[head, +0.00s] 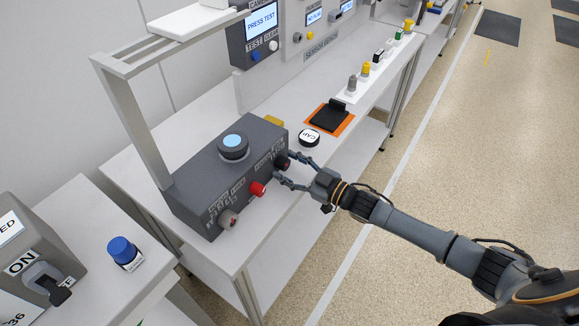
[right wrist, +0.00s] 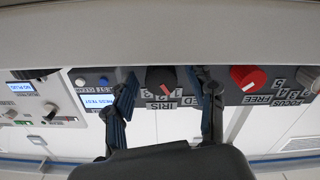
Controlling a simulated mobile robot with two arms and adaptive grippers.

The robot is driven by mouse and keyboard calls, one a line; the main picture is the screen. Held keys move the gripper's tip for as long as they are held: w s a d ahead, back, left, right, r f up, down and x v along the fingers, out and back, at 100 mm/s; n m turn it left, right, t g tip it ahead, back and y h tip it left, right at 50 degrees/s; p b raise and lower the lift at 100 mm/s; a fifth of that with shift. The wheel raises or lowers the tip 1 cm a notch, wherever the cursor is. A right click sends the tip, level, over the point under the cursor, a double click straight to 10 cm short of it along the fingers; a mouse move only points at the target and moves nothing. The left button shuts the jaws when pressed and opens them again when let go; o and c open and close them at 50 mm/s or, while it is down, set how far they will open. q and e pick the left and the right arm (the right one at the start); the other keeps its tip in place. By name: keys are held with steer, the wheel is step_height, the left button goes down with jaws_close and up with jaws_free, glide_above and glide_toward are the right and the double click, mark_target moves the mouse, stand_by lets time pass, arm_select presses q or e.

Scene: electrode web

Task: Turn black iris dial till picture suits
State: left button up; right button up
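The black iris dial (right wrist: 160,77) sits on the grey control box (head: 205,179), above an IRIS label in the right wrist view. A thin reddish mark shows on its face; the exact setting is too small to read. In the head view the dial (head: 282,162) is at the box's right end. My right gripper (right wrist: 166,84) has one finger on each side of the dial, with gaps between, so it is open and around it, not closed on it. It also shows in the head view (head: 288,170). The display (head: 262,20) reads PRESS TEST. My left gripper is out of view.
A red FREE knob (right wrist: 247,77) stands beside the iris dial, with a grey FOCUS knob (right wrist: 305,78) beyond it. A CAP disc (head: 309,138) and a black piece on an orange mat (head: 347,125) lie behind. A blue-capped bottle (head: 125,252) stands at the left.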

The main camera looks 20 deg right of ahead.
steer(key=v, duration=1.2)
stand_by(0.3)
steer(key=s+d+f+m+h, duration=0.1)
steer(key=d+f+m+h, duration=0.15)
steer(key=f, duration=0.55)
steer(key=d+f+m+h, duration=0.1)
steer(key=d+f+h, duration=0.2)
steer(key=f, duration=0.5)
steer(key=s+d+f+m+g+h, duration=0.1)
steer(key=s+f+g+h, duration=0.1)
steer(key=s+f, duration=0.45)
steer(key=s+d+f+m+g+h, duration=0.15)
steer(key=s+f, duration=0.25)
steer(key=f, duration=0.6)
steer(key=s+a+f+g, duration=0.3)
steer(key=s+f, duration=0.2)
steer(key=s, duration=0.5)
steer(key=s+a+f+m+g+h, duration=0.1)
steer(key=s+a+f+g, duration=0.2)
steer(key=s, duration=0.7)
steer(key=s+a+f+m+g+h, duration=0.1)
steer(key=s+a+f+g, duration=0.2)
steer(key=s+f, duration=0.4)
steer(key=s, duration=0.3)
steer(key=shift+f+g, duration=0.25)
steer(key=shift+g, duration=0.1)
